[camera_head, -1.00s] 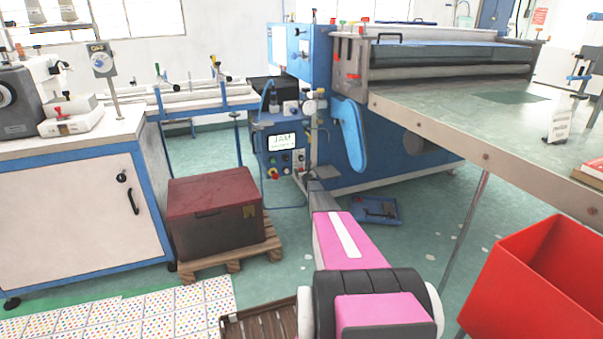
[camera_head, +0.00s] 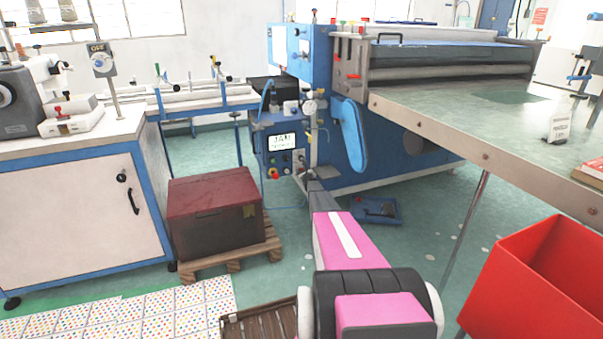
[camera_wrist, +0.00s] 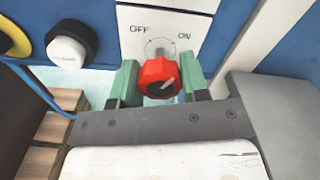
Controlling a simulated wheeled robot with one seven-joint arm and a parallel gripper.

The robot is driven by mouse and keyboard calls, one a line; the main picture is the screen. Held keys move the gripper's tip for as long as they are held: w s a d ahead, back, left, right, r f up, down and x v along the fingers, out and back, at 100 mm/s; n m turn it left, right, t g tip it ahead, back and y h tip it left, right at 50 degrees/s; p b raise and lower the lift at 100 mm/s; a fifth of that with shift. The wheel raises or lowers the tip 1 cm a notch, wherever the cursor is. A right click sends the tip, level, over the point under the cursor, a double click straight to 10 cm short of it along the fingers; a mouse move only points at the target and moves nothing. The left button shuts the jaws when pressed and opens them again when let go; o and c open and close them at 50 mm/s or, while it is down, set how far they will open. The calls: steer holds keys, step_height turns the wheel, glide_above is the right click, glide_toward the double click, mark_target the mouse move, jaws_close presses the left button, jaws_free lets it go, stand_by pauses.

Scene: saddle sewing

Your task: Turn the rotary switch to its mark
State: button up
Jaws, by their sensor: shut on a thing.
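The rotary switch (camera_wrist: 158,72) is a red round knob on a white plate (camera_wrist: 215,25) marked OFF at the left and ON at the right. A pale line on the knob's face slants to the upper right, roughly toward the ON side. My gripper (camera_wrist: 159,80) has one green finger on each side of the knob and is shut on it. In the head view my gripper (camera_head: 301,168) is at the blue control panel (camera_head: 262,142), low on its right side. The knob is too small to make out there.
In the wrist view, a white round button (camera_wrist: 67,50) sits left of the plate on the blue panel. A dark red crate (camera_head: 212,208) on a pallet stands left of my arm. A blue tray (camera_head: 376,210) lies on the floor to the right, near a red bin (camera_head: 535,280).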

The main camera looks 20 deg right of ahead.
steer(key=n, duration=1.4)
steer(key=shift+f, duration=0.1)
steer(key=shift+n, duration=0.3)
steer(key=o, duration=0.9)
steer(key=shift+s, duration=0.2)
steer(key=s, duration=1)
steer(key=shift+s+d, duration=0.15)
steer(key=shift+s, duration=0.1)
